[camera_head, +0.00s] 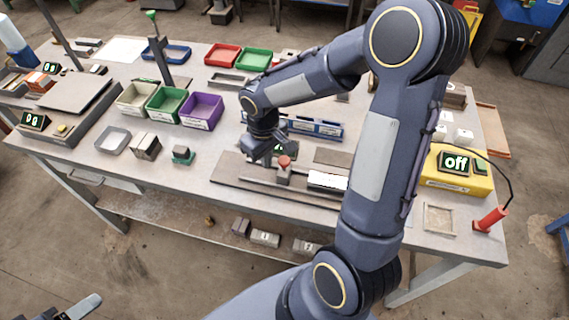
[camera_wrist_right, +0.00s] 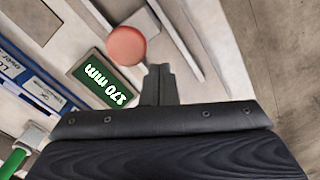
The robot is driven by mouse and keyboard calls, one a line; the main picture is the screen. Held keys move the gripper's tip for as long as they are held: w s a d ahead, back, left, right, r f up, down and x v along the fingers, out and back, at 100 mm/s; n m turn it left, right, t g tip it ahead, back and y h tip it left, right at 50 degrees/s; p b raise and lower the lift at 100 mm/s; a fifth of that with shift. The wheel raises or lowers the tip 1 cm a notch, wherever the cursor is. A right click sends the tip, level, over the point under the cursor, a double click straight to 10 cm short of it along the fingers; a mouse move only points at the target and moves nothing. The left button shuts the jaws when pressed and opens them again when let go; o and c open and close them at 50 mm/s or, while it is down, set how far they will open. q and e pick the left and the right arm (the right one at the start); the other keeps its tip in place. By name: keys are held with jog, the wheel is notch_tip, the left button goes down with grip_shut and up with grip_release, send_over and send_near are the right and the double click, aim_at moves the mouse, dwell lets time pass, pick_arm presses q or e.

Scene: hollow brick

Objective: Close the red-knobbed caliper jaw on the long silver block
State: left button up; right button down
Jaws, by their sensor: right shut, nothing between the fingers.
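The caliper lies on a long dark base (camera_head: 228,172) near the front of the workbench. Its jaw carries a red knob (camera_head: 284,161), which also shows in the right wrist view (camera_wrist_right: 126,44). The long silver block (camera_head: 327,181) lies to the right of the knob, with a visible gap between; my right arm hides its far end. My right gripper (camera_head: 268,156) is shut and empty, just behind and left of the knob. In the right wrist view its closed fingertips (camera_wrist_right: 159,82) sit beside the knob; I cannot tell whether they touch. My left gripper (camera_head: 82,308) shows only partly, at the bottom left corner.
The caliper display (camera_wrist_right: 107,78) reads 170 mm. Purple (camera_head: 201,110) and green (camera_head: 165,104) bins stand behind left. A blue rack (camera_head: 317,128) is behind the caliper.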

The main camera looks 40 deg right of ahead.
jog(key=shift+f, duration=0.1)
jog(key=shift+f+b, duration=1.55)
jog(key=shift+f, duration=0.1)
jog(key=shift+s+d, duration=0.2)
jog(key=shift+s+d, duration=1.3)
jog(key=shift+s, duration=0.2)
jog(key=shift+s+d, duration=1.25)
jog(key=shift+s, duration=0.25)
jog(key=shift+a, duration=0.1)
jog(key=shift+w+a+r, duration=0.1)
jog(key=shift+w+a, duration=0.45)
jog(key=shift+w, duration=0.2)
notch_tip(320, 180, up, 8)
jog(key=p, duration=0.6)
jog(key=shift+p, duration=0.3)
